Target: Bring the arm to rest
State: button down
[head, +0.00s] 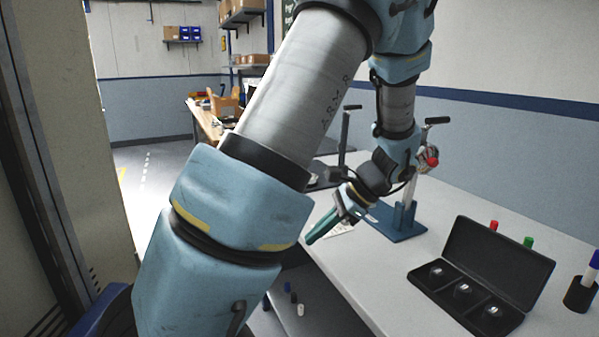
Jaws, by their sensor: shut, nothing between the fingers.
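My gripper (324,226) shows in the head view at the end of my blue and grey arm (300,90). Its green fingers are shut with nothing between them. They point down and to the left, over the near left edge of the white table. My arm crosses the middle of the view and hides part of the table and the room behind. The gripper looks apart from the things on the table.
A blue stand (404,222) with a metal post is just right of my gripper. An open black case (497,262) with three compartments lies on the table (375,290). A dark cup (580,293) holds markers at the right. Several small objects lie below the table edge.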

jog(key=s+a+n+h, duration=0.6)
jog(key=a+n+h, duration=0.2)
jog(key=n, duration=0.7)
jog(key=shift+a+r+t, duration=0.4)
jog(key=shift+a, duration=0.7)
